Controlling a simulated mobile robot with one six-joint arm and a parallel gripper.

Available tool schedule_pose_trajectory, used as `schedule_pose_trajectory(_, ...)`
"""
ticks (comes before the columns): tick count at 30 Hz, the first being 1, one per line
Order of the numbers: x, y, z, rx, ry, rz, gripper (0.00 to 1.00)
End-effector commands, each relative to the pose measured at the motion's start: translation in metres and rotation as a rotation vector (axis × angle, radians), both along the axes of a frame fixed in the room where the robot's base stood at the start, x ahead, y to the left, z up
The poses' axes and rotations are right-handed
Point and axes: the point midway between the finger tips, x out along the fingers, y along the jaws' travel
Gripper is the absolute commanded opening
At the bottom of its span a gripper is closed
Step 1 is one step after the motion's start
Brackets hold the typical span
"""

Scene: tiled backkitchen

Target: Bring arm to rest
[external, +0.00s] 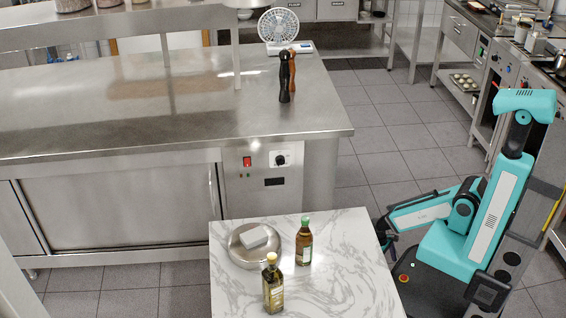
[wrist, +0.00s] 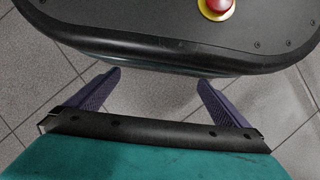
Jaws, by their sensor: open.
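My arm is folded low at the right in the external view, beside the marble-topped table (external: 345,240). My gripper (wrist: 155,85) shows in the wrist view with its two dark purple fingers spread apart and nothing between them. Its fingers point at the rounded black edge of my own base, with grey floor tiles below. In the external view the gripper's end is small and dark near the table's right edge, and its fingers are hard to make out.
A steel counter (external: 150,130) with pepper mills (external: 285,78) stands behind. Tiled floor (external: 385,140) is clear.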

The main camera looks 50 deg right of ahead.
Motion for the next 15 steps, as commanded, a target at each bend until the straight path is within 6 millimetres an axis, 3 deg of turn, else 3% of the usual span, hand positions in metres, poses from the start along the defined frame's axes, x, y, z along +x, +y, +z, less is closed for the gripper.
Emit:
schedule_pose_trajectory(9,-0.002,0.000,0.026,0.001,0.010,0.000,1.00)
schedule_pose_trajectory(15,-0.004,0.000,0.056,0.002,0.020,-0.002,1.00)
